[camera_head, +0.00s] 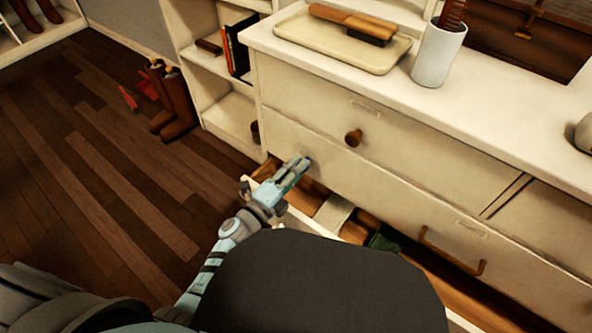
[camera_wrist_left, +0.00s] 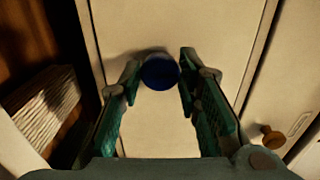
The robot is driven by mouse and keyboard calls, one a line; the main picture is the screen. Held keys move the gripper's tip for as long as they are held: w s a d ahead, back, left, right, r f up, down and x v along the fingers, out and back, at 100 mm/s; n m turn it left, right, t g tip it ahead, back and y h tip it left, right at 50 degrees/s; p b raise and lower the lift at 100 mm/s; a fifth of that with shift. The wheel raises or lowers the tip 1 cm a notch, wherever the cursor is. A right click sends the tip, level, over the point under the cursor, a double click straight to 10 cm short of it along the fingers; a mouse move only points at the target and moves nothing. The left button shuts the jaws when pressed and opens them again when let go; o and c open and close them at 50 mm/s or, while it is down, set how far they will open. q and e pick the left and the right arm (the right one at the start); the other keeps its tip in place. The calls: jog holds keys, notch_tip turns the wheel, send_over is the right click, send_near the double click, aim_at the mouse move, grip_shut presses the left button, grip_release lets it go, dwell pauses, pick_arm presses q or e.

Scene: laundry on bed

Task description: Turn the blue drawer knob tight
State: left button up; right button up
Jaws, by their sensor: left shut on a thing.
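The blue knob (camera_wrist_left: 160,71) sits on the cream drawer front (camera_wrist_left: 150,135) in the left wrist view. My left gripper (camera_wrist_left: 158,77) has one finger on each side of the knob and is shut on it. In the head view my left gripper (camera_head: 300,166) reaches the dresser front above a pulled-out lower drawer (camera_head: 310,222). There the fingers cover most of the knob, with only a bit of blue at the tips. My right gripper is not in view.
A brown knob (camera_head: 353,138) sits on the upper drawer, right of my gripper. The open drawer holds folded cloth (camera_head: 333,213) under my gripper. A tray with a brush (camera_head: 370,27) and a white cup (camera_head: 438,52) stand on the dresser top. Boots (camera_head: 172,100) stand on the floor.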

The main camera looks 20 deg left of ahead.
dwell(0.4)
pick_arm(q)
jog(key=o, duration=1.1)
jog(key=shift+o, duration=0.2)
jog(key=v, duration=1.2)
